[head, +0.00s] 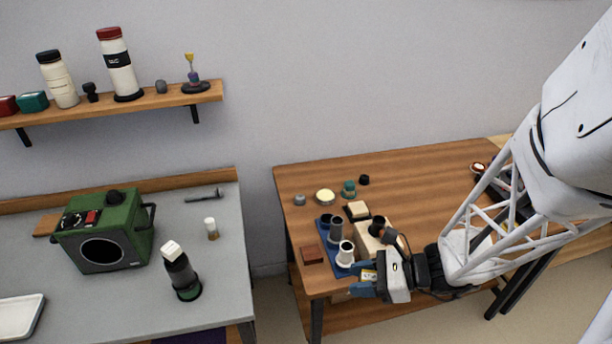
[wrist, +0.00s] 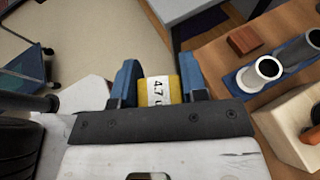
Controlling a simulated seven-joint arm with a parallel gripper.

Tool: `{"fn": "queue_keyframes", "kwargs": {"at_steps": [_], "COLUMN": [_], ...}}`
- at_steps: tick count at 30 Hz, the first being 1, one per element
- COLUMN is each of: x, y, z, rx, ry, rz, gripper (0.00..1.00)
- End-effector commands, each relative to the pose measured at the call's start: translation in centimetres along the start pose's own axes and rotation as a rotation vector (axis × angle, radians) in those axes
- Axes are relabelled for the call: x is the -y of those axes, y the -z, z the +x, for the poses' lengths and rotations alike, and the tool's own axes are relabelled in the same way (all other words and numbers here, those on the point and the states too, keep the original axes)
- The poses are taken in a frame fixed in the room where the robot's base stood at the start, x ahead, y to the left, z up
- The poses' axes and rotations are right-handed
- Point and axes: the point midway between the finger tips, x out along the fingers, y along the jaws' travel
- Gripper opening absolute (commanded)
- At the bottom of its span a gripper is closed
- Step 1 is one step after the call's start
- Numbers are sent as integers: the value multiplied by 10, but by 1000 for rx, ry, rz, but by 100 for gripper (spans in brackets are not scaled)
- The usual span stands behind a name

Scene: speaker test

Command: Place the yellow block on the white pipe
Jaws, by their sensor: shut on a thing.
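My gripper (wrist: 160,85) has blue fingers and is shut on the yellow block (wrist: 173,88), which carries a white label with dark print. In the head view my gripper (head: 362,290) is at the front edge of the wooden table, and a small part of the yellow block (head: 369,275) shows by the fingers. The white pipe (head: 345,254) stands upright on a blue base, just behind the gripper. In the wrist view the white pipe (wrist: 264,71) is to the right of the block, apart from it, with its open dark end showing.
The blue base (wrist: 232,82) also bears a grey pipe (head: 335,231) and a dark one (head: 325,220). A red-brown block (head: 312,254) lies left of it. A cream box (head: 370,238) stands close on the right. The grey counter (head: 225,285) is across a gap to the left.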

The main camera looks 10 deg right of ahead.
Motion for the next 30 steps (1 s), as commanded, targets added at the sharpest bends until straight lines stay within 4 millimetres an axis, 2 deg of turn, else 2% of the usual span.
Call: {"fn": "queue_keyframes", "kwargs": {"at_steps": [9, 14, 20, 30], "x": [1, 9, 32, 84], "y": [0, 0, -1, -2], "z": [0, 3, 11, 27], "rx": [0, 1, 1, 1], "ry": [0, -1, -2, -3], "rz": [0, 0, 0, 0], "gripper": [17, 17, 17, 17]}}
